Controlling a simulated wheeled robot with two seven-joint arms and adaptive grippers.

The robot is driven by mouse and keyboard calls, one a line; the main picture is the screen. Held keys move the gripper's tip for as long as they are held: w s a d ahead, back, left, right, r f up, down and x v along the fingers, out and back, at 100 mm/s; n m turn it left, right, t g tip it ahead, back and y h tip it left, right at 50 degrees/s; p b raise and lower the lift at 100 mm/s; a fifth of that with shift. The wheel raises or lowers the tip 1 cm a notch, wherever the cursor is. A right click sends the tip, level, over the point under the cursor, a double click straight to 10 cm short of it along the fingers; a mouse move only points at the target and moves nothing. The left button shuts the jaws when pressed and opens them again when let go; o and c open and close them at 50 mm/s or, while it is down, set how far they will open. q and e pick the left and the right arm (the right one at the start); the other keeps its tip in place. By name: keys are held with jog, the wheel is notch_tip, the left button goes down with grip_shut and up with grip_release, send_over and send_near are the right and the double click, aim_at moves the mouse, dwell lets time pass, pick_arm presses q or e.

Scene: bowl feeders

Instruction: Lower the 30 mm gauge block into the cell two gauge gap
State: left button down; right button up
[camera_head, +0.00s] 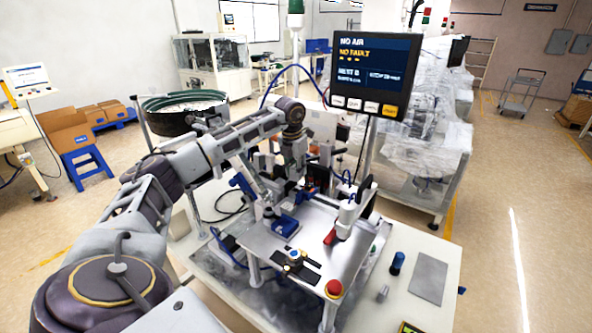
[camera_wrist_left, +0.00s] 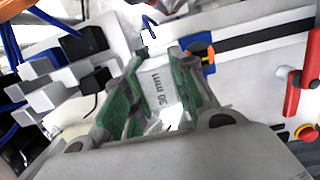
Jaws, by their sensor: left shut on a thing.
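My left gripper (camera_wrist_left: 157,90) is shut on the white 30 mm gauge block (camera_wrist_left: 158,86). The green finger pads press on its two sides, and its "30 mm" marking is readable in the left wrist view. In the head view my left arm reaches over the bench fixture and its wrist points down among the fixture parts. The block is too small to make out there. I cannot pick out the cell two gauge gap for certain, nor tell whether the block touches anything below. My right gripper is not in view.
A metal fixture plate (camera_head: 262,243) carries a blue block (camera_head: 285,225), a red-handled clamp (camera_head: 330,237) and a red button (camera_head: 334,288). Grey stepped blocks (camera_wrist_left: 60,85) stand left in the wrist view. A status screen (camera_head: 372,70) stands behind.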

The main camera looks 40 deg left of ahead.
pick_arm(q)
jog(key=shift+f+b, duration=0.75)
jog(key=shift+f, duration=0.8)
jog(key=shift+s+d+f, duration=0.1)
jog(key=shift+f, duration=0.15)
jog(key=c, duration=1.1)
grip_release()
jog(key=shift+f, duration=0.1)
jog(key=shift+r, duration=0.6)
jog(key=r, duration=0.3)
jog(key=s+r, duration=0.1)
jog(key=r, duration=0.7)
jog(key=shift+s+d, duration=0.1)
jog(key=shift+s, duration=0.2)
